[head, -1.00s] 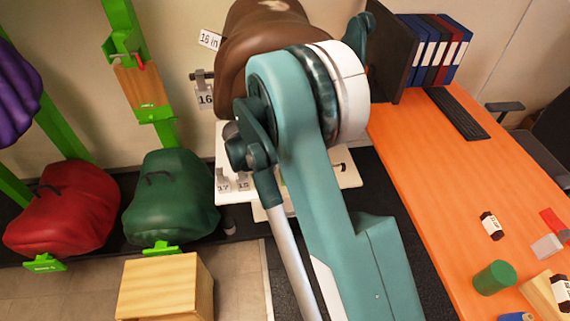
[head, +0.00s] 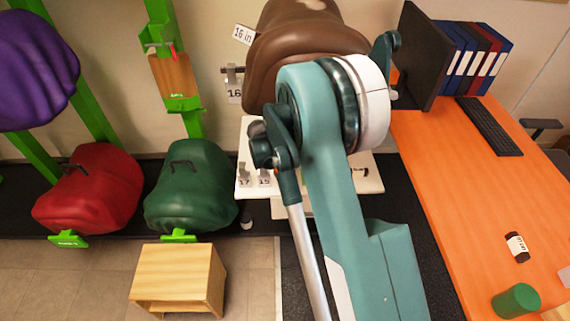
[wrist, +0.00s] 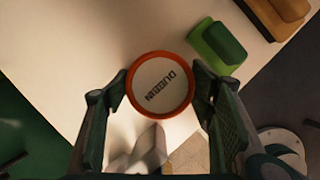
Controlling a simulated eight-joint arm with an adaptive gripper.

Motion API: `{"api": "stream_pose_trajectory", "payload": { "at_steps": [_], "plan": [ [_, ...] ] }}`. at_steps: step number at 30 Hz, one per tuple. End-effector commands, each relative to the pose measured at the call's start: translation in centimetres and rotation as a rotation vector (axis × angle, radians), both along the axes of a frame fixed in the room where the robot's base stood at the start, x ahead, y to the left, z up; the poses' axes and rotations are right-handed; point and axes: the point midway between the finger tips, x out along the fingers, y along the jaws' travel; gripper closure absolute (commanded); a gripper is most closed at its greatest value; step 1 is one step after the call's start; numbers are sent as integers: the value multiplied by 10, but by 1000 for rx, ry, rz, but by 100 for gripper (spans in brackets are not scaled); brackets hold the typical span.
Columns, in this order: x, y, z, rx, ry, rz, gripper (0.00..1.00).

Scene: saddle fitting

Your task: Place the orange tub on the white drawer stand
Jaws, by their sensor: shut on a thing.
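The orange tub (wrist: 160,85) shows in the wrist view as a round orange rim around a white lid marked DUBBIN. My gripper (wrist: 160,92) is shut on it, with one finger on each side. The white drawer stand (wrist: 75,55) spreads beneath the tub in the wrist view; whether the tub touches its top I cannot tell. In the head view the stand's white top (head: 246,150) shows behind my arm, below the brown saddle. My arm hides the tub, my gripper and much of the stand there.
A green block (wrist: 218,48) and a brown block (wrist: 272,15) lie on the stand, right of the tub in the wrist view. The brown saddle (head: 300,40) overhangs the stand at the back. An orange desk (head: 450,190) stands to the right, a wooden box (head: 175,275) at front left.

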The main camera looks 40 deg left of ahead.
Motion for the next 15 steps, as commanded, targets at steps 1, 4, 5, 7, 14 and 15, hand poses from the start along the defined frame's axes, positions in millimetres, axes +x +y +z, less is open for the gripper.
{"api": "stream_pose_trajectory", "payload": {
  "at_steps": [1, 4, 5, 7, 14, 15],
  "plan": [
    [0, 0, -3, 0, 0, 0, 62],
    [0, 0, -4, 0, 0, 0, 62],
    [0, 0, -4, 0, 0, 0, 62],
    [0, 0, -3, 0, 0, 0, 62],
    [0, 0, -6, 0, 0, 0, 62],
    [0, 0, -7, 0, 0, 0, 62]
  ]
}}
